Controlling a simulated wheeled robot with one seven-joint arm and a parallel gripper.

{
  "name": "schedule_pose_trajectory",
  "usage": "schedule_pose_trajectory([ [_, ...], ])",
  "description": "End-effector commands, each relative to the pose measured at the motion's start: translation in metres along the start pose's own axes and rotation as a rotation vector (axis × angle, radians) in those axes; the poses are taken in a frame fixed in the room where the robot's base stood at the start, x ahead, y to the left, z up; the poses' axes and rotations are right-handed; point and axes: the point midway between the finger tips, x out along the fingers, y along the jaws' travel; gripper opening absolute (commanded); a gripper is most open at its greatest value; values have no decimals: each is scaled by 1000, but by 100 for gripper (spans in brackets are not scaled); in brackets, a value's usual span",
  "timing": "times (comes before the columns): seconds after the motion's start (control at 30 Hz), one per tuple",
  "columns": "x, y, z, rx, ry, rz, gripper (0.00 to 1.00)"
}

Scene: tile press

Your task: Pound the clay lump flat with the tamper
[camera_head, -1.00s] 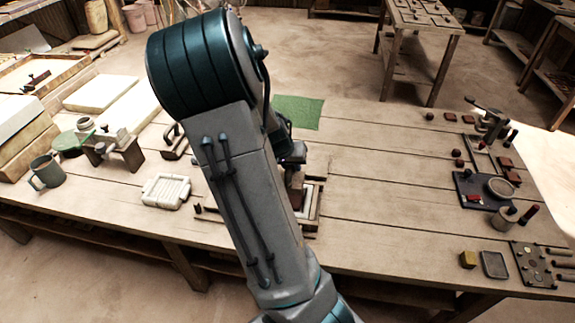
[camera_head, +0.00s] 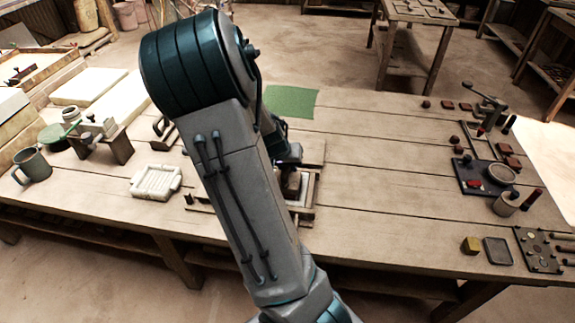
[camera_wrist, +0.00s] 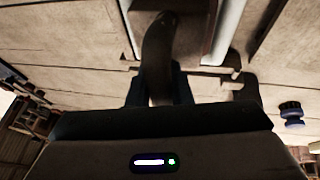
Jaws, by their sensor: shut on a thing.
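My gripper (camera_wrist: 159,92) is shut on the tamper (camera_wrist: 159,50), which shows in the wrist view as a dark, rounded, elongated shape between the two fingers. In the head view a brown block (camera_head: 291,184), seemingly the tamper's lower part, hangs beneath the gripper over a wooden frame (camera_head: 312,192). A pale patch shows inside the frame below the block. My arm hides the frame's left part. I cannot make out the clay lump; it may be hidden behind the tamper. I cannot tell whether the tamper touches anything below.
A white ribbed tray (camera_head: 156,181) lies left of the frame. A green mat (camera_head: 290,101) lies behind it. A grey mug (camera_head: 33,165) and a wooden stand (camera_head: 117,147) are further left. Small tools and a dark plate (camera_head: 470,184) are at right. The table between is clear.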

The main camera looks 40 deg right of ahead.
Motion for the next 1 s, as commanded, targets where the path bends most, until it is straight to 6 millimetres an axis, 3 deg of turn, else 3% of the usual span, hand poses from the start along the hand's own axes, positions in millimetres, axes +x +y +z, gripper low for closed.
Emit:
schedule_pose_trajectory([
  [0.17,-10,2,-4,0,-1,0,0],
  [0.5,-57,12,-23,0,-1,1,0],
  [1.0,-51,2,-22,-1,0,0,0],
])
